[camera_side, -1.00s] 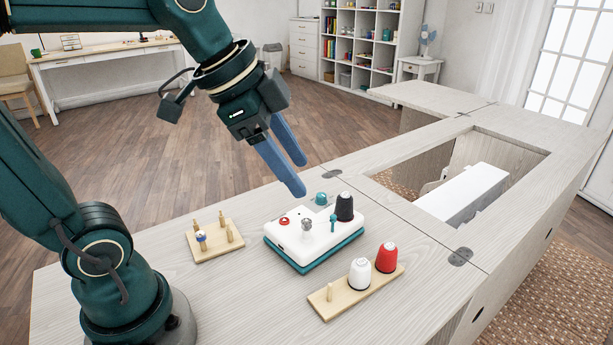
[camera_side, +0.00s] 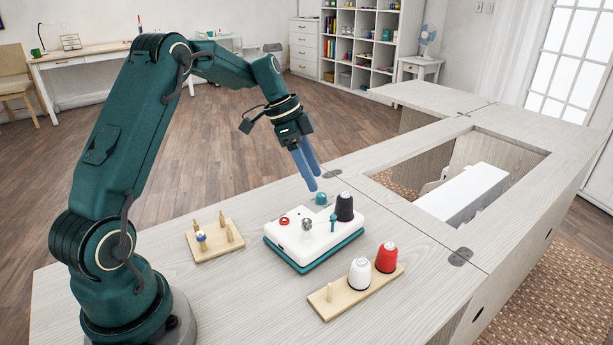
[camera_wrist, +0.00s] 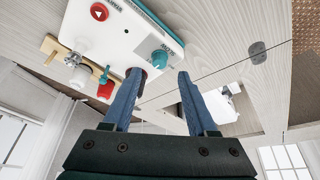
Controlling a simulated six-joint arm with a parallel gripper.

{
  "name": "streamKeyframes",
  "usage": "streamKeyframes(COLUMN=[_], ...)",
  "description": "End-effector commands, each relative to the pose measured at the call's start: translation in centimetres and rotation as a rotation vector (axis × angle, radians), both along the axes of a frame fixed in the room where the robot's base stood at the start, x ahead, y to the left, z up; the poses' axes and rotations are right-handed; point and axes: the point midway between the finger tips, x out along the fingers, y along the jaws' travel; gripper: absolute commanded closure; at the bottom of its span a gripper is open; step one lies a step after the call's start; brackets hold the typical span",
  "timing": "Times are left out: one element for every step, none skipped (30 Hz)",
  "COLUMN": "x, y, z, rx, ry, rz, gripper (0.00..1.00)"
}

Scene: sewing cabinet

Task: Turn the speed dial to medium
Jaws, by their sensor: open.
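The white machine (camera_side: 285,243) with a teal base sits on the cabinet top. A teal round dial (camera_side: 321,198) stands at its far edge. In the wrist view the dial (camera_wrist: 160,57) has small lettering beside it, too small to read, so I cannot tell its setting. My gripper (camera_side: 318,184) points down with its blue fingers just above and around the far side of the dial. In the wrist view the fingers (camera_wrist: 160,75) are apart with nothing between them, and the dial lies just beyond the tips. It appears not to be touched.
A wooden rack (camera_side: 335,305) holds white and red spools in front. A small peg board (camera_side: 213,250) lies left. The cabinet has an opening at right.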

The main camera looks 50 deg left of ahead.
Motion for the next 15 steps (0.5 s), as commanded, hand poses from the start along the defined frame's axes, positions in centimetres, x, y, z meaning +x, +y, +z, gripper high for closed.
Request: streamKeyframes(x=[0.1,0.2,0.3,0.4,0.6,0.7,0.8,0.9,0.9,1.0,1.0,1.1,1.1,1.1,1.1], y=[-0.3,-0.4,-0.6,-0.7,-0.8,-0.9,-1.0,-1.1,-1.2,-1.2,-1.3,-1.3,-1.3,-1.3,-1.3], z=[-0.7,-1.0,-1.6,-1.9,-2.3,-2.7,-3.0,-3.2,-3.5,-3.6,-3.7,-3.9,-3.9,-3.9,-3.9], rx=[-0.002,-0.002,-0.001,-0.001,-0.001,-0.001,-0.002,-0.001,0.0,0.0,0.0,0.001,0.001,0.002,0.002], ry=[0.004,0.004,0.006,0.006,0.004,0.003,0.003,0.003,0.003,0.003,0.003,0.002,0.002,0.001,0.001], rz=[-0.003,-0.003,-0.004,-0.004,-0.005,-0.003,-0.004,-0.003,-0.003,-0.003,-0.003,-0.003,-0.002,-0.002,-0.002], gripper=[0.42,0.42,0.42,0.42,0.42,0.42,0.42,0.42,0.42,0.42,0.42,0.42,0.42,0.42,0.42])
